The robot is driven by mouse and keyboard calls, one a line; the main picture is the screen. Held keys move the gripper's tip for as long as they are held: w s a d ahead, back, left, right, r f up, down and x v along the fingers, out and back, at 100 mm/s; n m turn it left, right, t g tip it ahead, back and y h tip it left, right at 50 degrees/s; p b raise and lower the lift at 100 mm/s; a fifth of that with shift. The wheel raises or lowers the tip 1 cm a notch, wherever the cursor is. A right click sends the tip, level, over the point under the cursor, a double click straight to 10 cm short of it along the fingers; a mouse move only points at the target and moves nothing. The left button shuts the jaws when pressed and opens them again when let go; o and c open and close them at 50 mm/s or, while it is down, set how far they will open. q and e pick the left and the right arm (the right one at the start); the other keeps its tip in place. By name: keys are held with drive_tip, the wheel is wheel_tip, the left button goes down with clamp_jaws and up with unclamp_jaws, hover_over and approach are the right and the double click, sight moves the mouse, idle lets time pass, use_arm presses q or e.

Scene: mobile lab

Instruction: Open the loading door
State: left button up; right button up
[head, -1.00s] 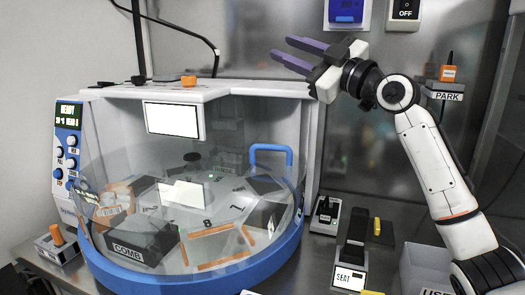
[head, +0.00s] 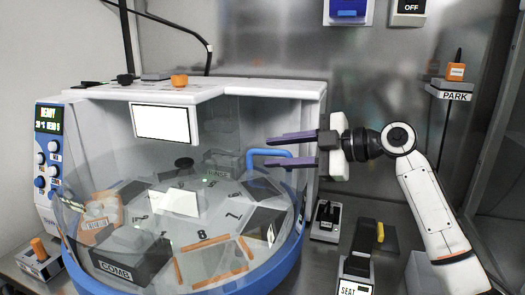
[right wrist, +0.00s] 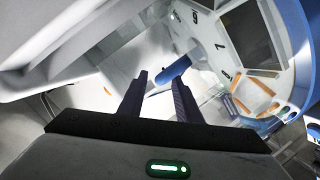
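The loading door is a clear curved panel (head: 110,215) on the front of the white machine (head: 225,92). Its blue handle (head: 270,154) stands at the panel's right side. My right gripper (head: 292,151) is open, with its purple fingers pointing left, one above and one below the handle's level in the head view. In the right wrist view the handle (right wrist: 174,69) shows just beyond and between the open fingertips (right wrist: 160,80). I cannot tell whether a finger touches it. My left gripper is in neither view.
Inside the machine is a numbered carousel with a dark COMB block (head: 130,262). A control panel (head: 48,150) reads READY at left. A small switch box (head: 326,220) and a SEAT block (head: 357,270) stand on the bench at right. A PARK shelf (head: 452,92) is on the wall.

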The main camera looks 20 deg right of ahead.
drive_tip(key=shift+x, duration=1.35)
clamp_jaws()
